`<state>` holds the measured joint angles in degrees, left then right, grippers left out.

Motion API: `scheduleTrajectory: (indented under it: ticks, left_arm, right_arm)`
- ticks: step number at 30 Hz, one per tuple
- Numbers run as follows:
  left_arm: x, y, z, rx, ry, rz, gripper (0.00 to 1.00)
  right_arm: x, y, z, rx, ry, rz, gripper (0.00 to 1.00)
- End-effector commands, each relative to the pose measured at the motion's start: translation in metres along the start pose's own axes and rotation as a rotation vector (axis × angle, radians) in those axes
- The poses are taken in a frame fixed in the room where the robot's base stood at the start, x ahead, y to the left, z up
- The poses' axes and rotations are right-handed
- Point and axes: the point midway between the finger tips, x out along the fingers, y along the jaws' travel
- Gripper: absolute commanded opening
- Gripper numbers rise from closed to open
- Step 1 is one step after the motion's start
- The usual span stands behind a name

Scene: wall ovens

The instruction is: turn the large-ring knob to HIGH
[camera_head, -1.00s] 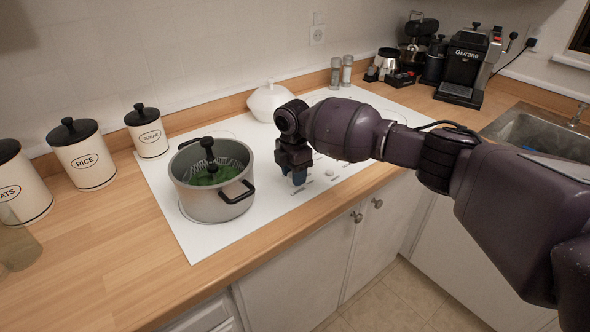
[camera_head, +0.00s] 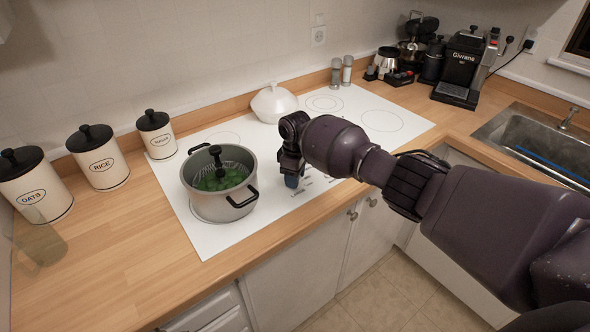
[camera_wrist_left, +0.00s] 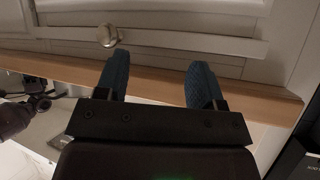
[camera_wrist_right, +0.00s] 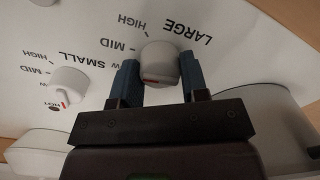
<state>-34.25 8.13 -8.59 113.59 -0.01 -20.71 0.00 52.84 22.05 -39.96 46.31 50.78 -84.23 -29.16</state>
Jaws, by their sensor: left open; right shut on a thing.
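The large-ring knob (camera_wrist_right: 160,64) is white and round, with a red mark on its lower side in the right wrist view. It stands beside the printed LARGE label (camera_wrist_right: 188,33) and the HIGH, MID and partly hidden low marks. My right gripper (camera_head: 291,181) reaches down at the front of the white cooktop (camera_head: 212,238). In the right wrist view its blue fingers (camera_wrist_right: 158,75) are shut on the knob, one on each side. In the head view the gripper hides the knob. My left gripper (camera_wrist_left: 158,75) is open and empty in its wrist view.
A second white knob (camera_wrist_right: 67,87) stands by the SMALL label. A grey pot (camera_head: 222,203) with green contents is close left of my right gripper. A white lidded dish (camera_head: 274,104) stands behind. In the left wrist view, a cabinet knob (camera_wrist_left: 108,36) is beyond the counter edge.

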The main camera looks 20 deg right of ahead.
Motion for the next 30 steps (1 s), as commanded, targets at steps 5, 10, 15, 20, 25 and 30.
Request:
scheduleTrajectory:
  ticks: [5, 10, 15, 20, 25, 30]
  left_arm:
    - [-0.012, -0.002, 0.003, -0.003, -0.030, -0.002, 0.62]
    - [-0.016, -0.002, 0.010, -0.004, -0.054, -0.003, 0.62]
    - [-0.017, -0.002, 0.009, -0.005, -0.054, -0.003, 0.62]
    - [-0.017, -0.002, 0.008, -0.005, -0.051, -0.003, 0.62]
    - [-0.016, -0.002, 0.005, -0.005, -0.045, -0.003, 0.62]
    - [-0.016, -0.002, 0.005, -0.005, -0.044, -0.003, 0.62]
  right_arm:
    - [-0.001, -0.002, 0.000, 0.167, 0.004, -0.006, 0.17]
    - [0.000, -0.002, 0.000, 0.329, 0.009, -0.006, 0.17]
    - [0.001, -0.001, 0.000, 0.488, 0.015, -0.003, 0.17]
    - [0.001, -0.001, 0.000, 0.625, 0.020, -0.004, 0.17]
    - [0.000, -0.001, 0.000, 0.745, 0.023, -0.002, 0.17]
    - [0.000, -0.001, 0.000, 0.831, 0.026, -0.002, 0.17]
